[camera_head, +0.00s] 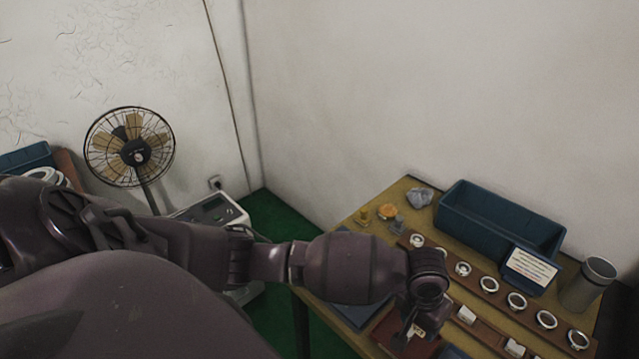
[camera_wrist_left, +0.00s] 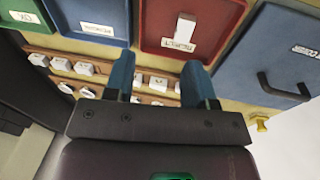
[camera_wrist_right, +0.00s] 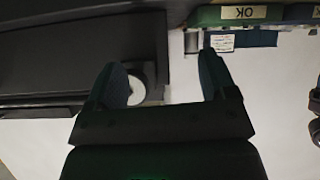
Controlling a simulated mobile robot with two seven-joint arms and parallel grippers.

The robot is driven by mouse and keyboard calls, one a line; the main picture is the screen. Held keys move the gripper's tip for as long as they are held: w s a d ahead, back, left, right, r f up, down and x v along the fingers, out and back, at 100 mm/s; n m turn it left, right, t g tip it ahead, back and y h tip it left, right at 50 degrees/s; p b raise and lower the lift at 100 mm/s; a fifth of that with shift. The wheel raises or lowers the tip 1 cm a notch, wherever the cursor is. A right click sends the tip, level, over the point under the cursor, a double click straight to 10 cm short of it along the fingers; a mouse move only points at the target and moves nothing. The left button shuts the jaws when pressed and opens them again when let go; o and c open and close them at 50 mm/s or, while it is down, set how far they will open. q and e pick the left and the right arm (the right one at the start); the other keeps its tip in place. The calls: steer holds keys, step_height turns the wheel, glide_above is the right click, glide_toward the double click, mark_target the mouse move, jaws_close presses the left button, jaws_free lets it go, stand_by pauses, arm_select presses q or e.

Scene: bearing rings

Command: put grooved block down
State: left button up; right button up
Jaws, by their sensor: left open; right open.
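Several small pale blocks (camera_head: 466,315) stand in a row on a wooden strip on the table in the head view. They also show in the left wrist view (camera_wrist_left: 84,68); I cannot tell which is the grooved one. My left gripper (camera_head: 410,335) is over the table's front part, pointing down. In the left wrist view it (camera_wrist_left: 158,65) is open, with nothing held between its fingers; a red tray (camera_wrist_left: 222,42) and the block row lie beyond. My right gripper (camera_wrist_right: 162,65) is open and empty in its wrist view, away from the blocks; the head view does not show it.
A wooden strip of metal rings (camera_head: 490,285) runs across the table. Behind are a dark blue bin (camera_head: 485,225), a small sign (camera_head: 530,268) and a metal cup (camera_head: 590,285). A blue case (camera_wrist_left: 270,55) has a handle.

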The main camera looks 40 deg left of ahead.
arm_select(q)
steer(key=s+d+f+t+h, duration=0.2)
steer(key=f, duration=0.1)
steer(key=shift+s+h, duration=0.3)
steer(key=shift+s, duration=0.05)
steer(key=shift+s+f+t+h, duration=0.25)
steer(key=shift+t+h, duration=0.05)
steer(key=shift+t, duration=0.3)
steer(key=s+a+f+t+y, duration=0.2)
steer(key=s+a+t+y, duration=0.3)
steer(key=s+a, duration=0.8)
steer(key=a+t, duration=0.2)
steer(key=a, duration=0.2)
steer(key=shift+s+t, duration=0.15)
steer(key=shift+t, duration=0.15)
steer(key=shift+a+f, duration=0.1)
arm_select(e)
steer(key=shift+s, duration=0.2)
